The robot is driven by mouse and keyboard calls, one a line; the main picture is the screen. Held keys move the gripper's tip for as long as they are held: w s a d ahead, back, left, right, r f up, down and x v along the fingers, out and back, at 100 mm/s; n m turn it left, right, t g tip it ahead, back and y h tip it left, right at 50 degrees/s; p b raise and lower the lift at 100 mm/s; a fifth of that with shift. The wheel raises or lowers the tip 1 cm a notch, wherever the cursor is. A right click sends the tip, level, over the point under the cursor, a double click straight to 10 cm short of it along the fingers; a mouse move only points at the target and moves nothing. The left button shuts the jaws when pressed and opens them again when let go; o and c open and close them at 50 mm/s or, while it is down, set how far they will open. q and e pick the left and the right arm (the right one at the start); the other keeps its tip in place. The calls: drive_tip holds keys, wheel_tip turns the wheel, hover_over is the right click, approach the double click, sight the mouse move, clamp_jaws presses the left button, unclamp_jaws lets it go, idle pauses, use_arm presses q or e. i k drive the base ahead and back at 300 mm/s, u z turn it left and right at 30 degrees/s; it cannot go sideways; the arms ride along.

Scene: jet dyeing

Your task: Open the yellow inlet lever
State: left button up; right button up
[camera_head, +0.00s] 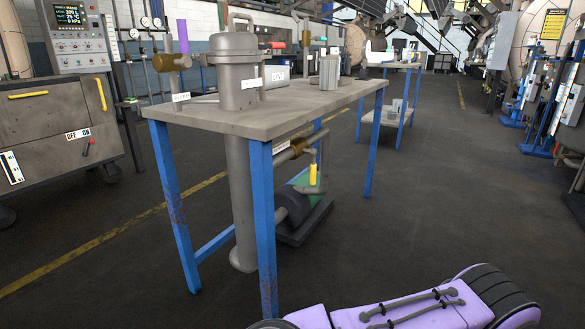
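A yellow lever (313,174) hangs straight down below the worktable top, at the right of the grey vertical vessel (237,80). It sits beside a brass valve (292,153) on piping that joins the vessel's side. A white label (281,147) is next to the valve; its text is too small to read. A purple lever (183,36) stands upright on another brass fitting (172,63) at the vessel's upper left. Neither of my grippers is in view.
The worktable (215,118) has blue legs, one (262,230) in front and left of the yellow lever. A dark pump (296,208) sits on the floor below the lever. A control cabinet (65,120) stands at left. The floor (430,180) to the right is clear.

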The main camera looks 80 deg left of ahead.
sight(313, 167)
drive_tip(key=u, duration=0.95)
drive_tip(key=i, duration=0.85)
drive_tip(key=u, duration=0.85)
